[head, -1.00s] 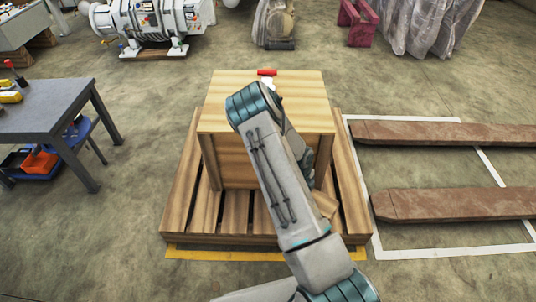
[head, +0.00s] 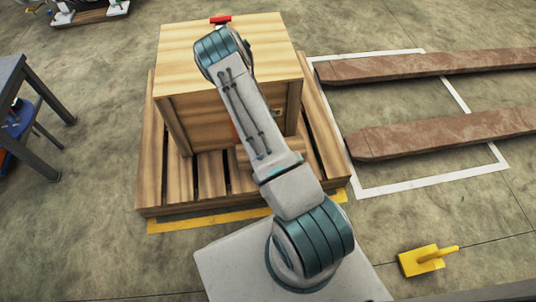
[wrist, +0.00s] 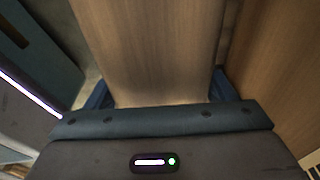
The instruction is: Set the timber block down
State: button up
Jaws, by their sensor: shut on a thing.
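The timber block (wrist: 150,40) fills the middle of the wrist view as a plain brown wooden face. My gripper (wrist: 162,96) is shut on it, with a blue finger showing at each side of its near end. In the head view, my arm hides the gripper and most of the block. A piece of wood that looks like the block (head: 243,153) shows beside my arm, low at the crate's front and over the pallet. I cannot tell whether it touches the pallet slats.
A large wooden crate (head: 225,55) stands on a slatted pallet (head: 180,180), with a red-topped item (head: 220,20) on it. Brown forks (head: 430,130) lie at the right. A yellow tool (head: 425,260) lies on the floor at lower right. A table (head: 12,75) stands at left.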

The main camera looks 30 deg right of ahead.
jog(key=shift+w+f+b, duration=0.1)
jog(key=shift+f+b, duration=1)
jog(key=shift+f, duration=1.4)
jog(key=o, duration=1.7)
jog(key=shift+f, duration=0.1)
jog(key=r+p, duration=0.1)
jog(key=r, duration=0.3)
jog(key=a+r+p, duration=0.1)
jog(key=r+p, duration=0.1)
jog(key=r, duration=0.2)
jog(key=r+p, duration=0.2)
jog(key=r, duration=0.2)
jog(key=shift+w+a, duration=0.2)
jog(key=shift+a, duration=0.15)
jog(key=shift+r, duration=0.1)
